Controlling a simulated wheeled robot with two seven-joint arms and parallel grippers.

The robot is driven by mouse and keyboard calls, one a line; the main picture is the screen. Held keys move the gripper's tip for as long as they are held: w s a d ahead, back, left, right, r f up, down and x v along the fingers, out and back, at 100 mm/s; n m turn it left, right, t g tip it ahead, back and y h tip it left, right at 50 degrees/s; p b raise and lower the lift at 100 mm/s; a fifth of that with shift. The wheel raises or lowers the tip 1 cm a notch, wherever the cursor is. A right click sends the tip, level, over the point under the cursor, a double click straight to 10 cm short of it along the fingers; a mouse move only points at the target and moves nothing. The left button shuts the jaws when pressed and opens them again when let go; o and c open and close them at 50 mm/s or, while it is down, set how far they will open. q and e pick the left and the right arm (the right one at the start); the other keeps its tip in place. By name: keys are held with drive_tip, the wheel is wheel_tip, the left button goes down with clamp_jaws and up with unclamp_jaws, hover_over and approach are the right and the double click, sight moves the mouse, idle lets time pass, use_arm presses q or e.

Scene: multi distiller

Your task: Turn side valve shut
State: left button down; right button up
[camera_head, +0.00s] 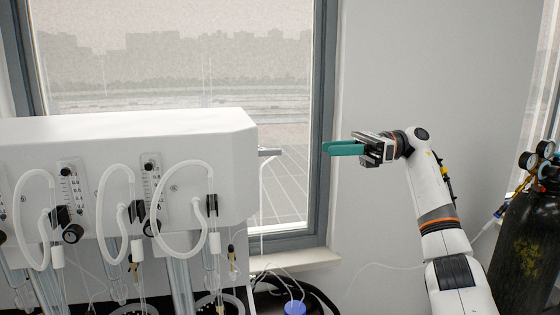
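The side valve (269,152) is a small grey fitting that sticks out from the right end of the white distiller housing (130,135). A thin pale tube hangs down from it. My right gripper (326,148) is level with the valve and to its right, with its green fingers pointing left toward it. A clear gap separates the fingertips from the valve. The fingers overlap in this view, so their opening does not show. No object shows at the fingertips. My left gripper is not in view.
Several looped white tubes, black knobs and flow meters (153,185) cover the distiller's front. A dark gas cylinder (527,245) with gauges stands at the far right. A blue-capped item (295,307) sits below the valve. The space between valve and gripper is clear, before a window.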

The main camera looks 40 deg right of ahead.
sight(267, 152)
drive_tip(key=p+x, duration=0.3)
drive_tip(key=x, duration=0.8)
drive_tip(key=shift+a+p, duration=0.4)
drive_tip(key=shift+c, duration=0.2)
clamp_jaws()
